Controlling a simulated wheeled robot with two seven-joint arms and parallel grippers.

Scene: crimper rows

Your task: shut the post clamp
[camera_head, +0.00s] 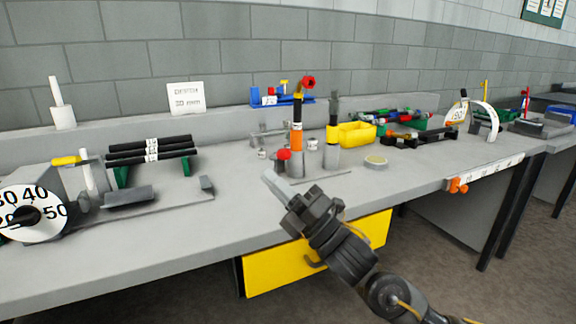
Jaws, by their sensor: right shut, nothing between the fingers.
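An upright post (296,136) with orange and black bands and a white label stands near the middle of the bench. A red round piece (308,83) sits at its top, and a red knob (284,154) sits low at its left. Which of these parts belongs to the post clamp, and whether the clamp is open, I cannot tell. My right gripper (271,179) is shut and empty. In the picture its fingertips are below and left of the post, apart from the red knob. My left gripper is not in view.
A second post (333,134) and a yellow bin (356,135) stand right of the post. Black labelled bars (150,150) lie on a rack at left, beside a numbered dial (32,213). An orange clamp (458,186) sits on the front edge.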

